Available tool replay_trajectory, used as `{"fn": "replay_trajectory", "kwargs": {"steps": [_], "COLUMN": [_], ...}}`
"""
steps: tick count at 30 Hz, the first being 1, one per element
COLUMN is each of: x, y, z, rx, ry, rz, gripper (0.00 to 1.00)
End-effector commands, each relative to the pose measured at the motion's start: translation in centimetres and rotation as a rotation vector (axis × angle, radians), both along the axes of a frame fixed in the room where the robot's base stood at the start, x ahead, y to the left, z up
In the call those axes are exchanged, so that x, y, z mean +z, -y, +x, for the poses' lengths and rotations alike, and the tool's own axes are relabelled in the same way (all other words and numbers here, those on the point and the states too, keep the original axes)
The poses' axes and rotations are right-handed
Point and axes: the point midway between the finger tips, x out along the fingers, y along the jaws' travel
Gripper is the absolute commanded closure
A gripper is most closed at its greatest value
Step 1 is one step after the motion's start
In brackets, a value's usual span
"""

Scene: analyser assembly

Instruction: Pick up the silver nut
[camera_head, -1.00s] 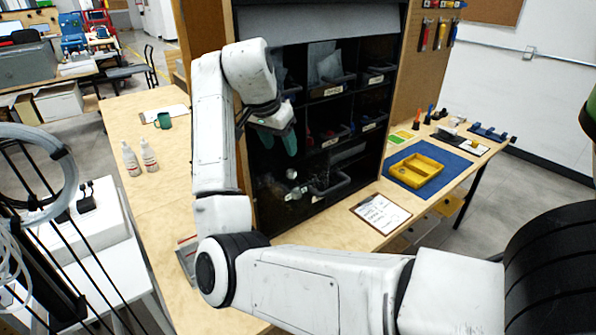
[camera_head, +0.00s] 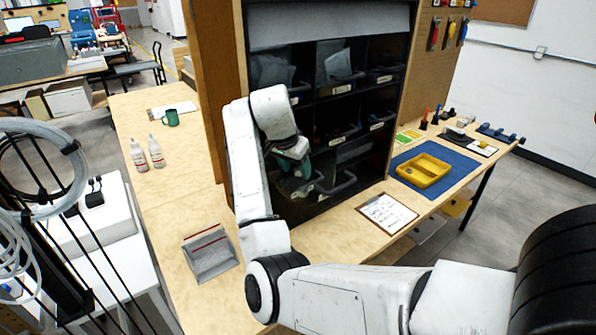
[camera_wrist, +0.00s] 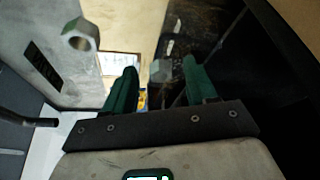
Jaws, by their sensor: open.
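A silver hexagonal nut (camera_wrist: 80,35) with a hole shows at the upper left of the wrist view, to the left of my fingers. My gripper (camera_wrist: 160,66) has two green fingers, spread apart with nothing clasped. In the head view my gripper (camera_head: 295,166) points down at the lower-left compartment of the dark shelf (camera_head: 409,95). My arm and gripper hide much of that compartment, and I cannot make out the nut there.
Dark bins with handles fill the shelf around my gripper. A yellow tray (camera_head: 423,170) on a blue mat (camera_head: 456,164) and a clipboard (camera_head: 387,213) lie to the right.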

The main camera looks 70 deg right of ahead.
Motion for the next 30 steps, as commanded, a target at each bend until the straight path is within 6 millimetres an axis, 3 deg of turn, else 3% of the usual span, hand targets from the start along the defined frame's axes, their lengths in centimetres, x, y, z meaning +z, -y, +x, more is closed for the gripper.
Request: {"fn": "replay_trajectory", "kwargs": {"steps": [4, 21, 30], "x": [0.0, 0.04, 0.13], "y": [0.0, -0.02, -0.01], "z": [0.0, 0.0, 0.01], "rx": [0.0, 0.0, 0.0], "ry": [0.0, 0.0, 0.001], "rz": [0.0, 0.0, 0.0], "gripper": [0.45, 1.0, 1.0]}}
